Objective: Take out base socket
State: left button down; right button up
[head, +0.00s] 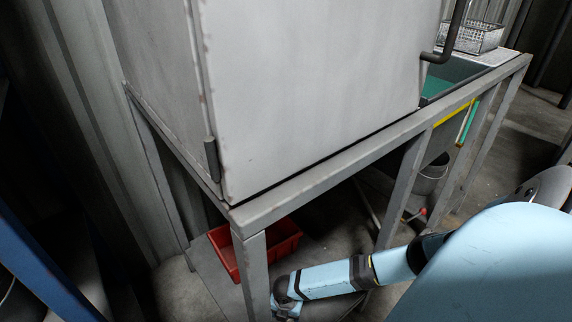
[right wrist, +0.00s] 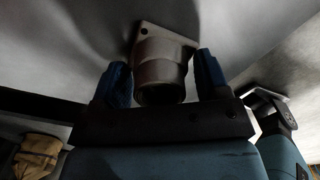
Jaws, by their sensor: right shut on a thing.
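The base socket (right wrist: 160,68), a dull metal cylinder with a square flange at its top, shows in the right wrist view. My right gripper (right wrist: 164,80) is shut on it, with one blue finger on each side of the cylinder. A pale grey surface lies behind the flange; I cannot tell whether they touch. In the head view my right arm reaches in from the right, below the frame of the grey cabinet (head: 310,90). The right gripper and the socket are hidden there. My left gripper is in neither view.
A red bin (head: 228,262) stands under the cabinet, behind a front leg of the metal frame (head: 330,162). A grey bucket (head: 431,178) stands farther right, below the frame. A wire basket (head: 474,38) sits at the back right. A brownish object (right wrist: 38,148) shows at the wrist view's lower left.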

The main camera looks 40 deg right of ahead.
jog(key=shift+r, duration=0.55)
notch_tip(320, 180, up, 8)
jog(key=p, duration=0.4)
jog(key=shift+f+p, duration=0.25)
jog(key=shift+p, duration=0.1)
pick_arm(q)
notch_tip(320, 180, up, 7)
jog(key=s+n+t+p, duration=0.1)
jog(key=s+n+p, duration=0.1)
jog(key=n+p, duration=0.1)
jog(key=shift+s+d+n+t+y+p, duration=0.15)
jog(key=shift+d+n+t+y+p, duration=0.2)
jog(key=shift+p, duration=0.45)
pick_arm(e)
notch_tip(320, 180, up, 11)
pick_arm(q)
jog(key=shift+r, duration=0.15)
pick_arm(e)
jog(key=shift+r, duration=0.1)
